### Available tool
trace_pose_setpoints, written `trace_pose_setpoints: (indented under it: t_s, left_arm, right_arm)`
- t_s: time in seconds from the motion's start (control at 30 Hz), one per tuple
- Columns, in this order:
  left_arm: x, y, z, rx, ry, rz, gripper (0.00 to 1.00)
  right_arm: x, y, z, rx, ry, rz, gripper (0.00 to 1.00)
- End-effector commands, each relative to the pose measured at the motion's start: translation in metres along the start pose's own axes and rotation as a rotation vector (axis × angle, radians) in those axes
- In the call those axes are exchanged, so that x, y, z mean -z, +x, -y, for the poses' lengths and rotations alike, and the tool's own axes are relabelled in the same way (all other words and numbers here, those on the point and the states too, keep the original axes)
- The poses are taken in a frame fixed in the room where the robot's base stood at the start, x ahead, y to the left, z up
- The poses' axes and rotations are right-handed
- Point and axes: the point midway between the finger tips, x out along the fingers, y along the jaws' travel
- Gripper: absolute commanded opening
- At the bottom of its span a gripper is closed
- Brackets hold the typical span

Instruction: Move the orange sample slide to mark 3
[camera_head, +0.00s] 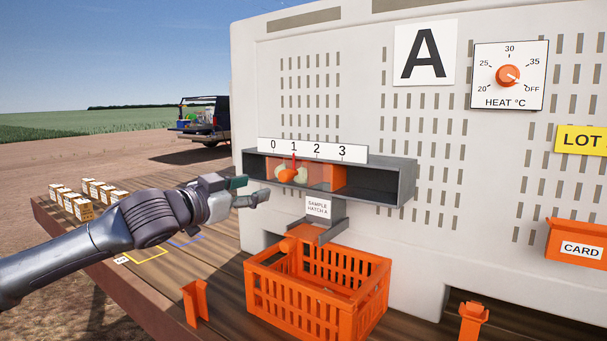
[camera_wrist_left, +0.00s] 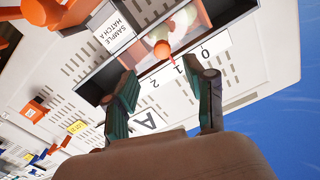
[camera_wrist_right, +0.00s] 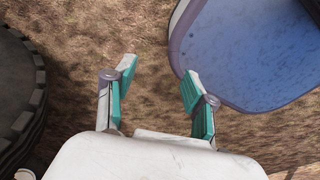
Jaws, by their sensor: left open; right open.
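The orange sample slide (camera_head: 330,174) sits in the grey hatch box (camera_head: 385,182) under the white scale with marks 0 to 3. Its red pointer stands at mark 1. Its round orange knob (camera_head: 287,176) shows below the pointer, with pale onions behind it. My left gripper (camera_head: 252,191) is open, left of the knob and in front of the hatch. In the left wrist view the knob (camera_wrist_left: 162,49) appears just beyond and between the open fingertips (camera_wrist_left: 160,74), apart from them. My right gripper (camera_wrist_right: 158,71) is open and empty above bare ground.
An orange crate (camera_head: 318,300) stands on the wooden table below the hatch chute (camera_head: 325,225). Small boxes (camera_head: 75,203) are at the far left. A heat dial (camera_head: 508,76) and card holder (camera_head: 577,243) are at right. A blue-lined container (camera_wrist_right: 255,50) is near my right gripper.

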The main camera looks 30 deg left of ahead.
Motion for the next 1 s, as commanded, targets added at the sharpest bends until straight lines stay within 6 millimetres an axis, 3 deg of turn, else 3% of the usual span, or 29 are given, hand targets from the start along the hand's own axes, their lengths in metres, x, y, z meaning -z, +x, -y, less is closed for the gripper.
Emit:
trace_pose_setpoints:
  t_s: [0.17,0.3,0.4,0.53,0.73,1.0]
  left_arm:
    - [0.006,0.012,0.002,-0.001,-0.007,-0.006,0.55]
    - [0.009,0.032,0.002,-0.003,-0.009,-0.005,0.55]
    - [0.009,0.052,0.002,-0.002,-0.008,-0.004,0.55]
    - [0.008,0.080,0.002,-0.001,-0.006,-0.003,0.55]
    - [0.005,0.115,0.001,-0.001,-0.001,-0.001,0.55]
    - [0.002,0.136,0.000,0.000,0.002,-0.001,0.55]
  right_arm:
    - [-0.016,-0.018,0.003,0.004,0.001,0.024,0.55]
    - [-0.043,-0.040,0.009,0.012,0.001,0.071,0.55]
    - [-0.051,-0.054,0.011,0.015,0.001,0.084,0.55]
    - [-0.040,-0.069,0.009,0.013,0.001,0.072,0.55]
    - [-0.006,-0.084,0.004,0.008,0.001,0.022,0.55]
    - [-0.013,-0.091,0.005,0.009,0.000,0.034,0.55]
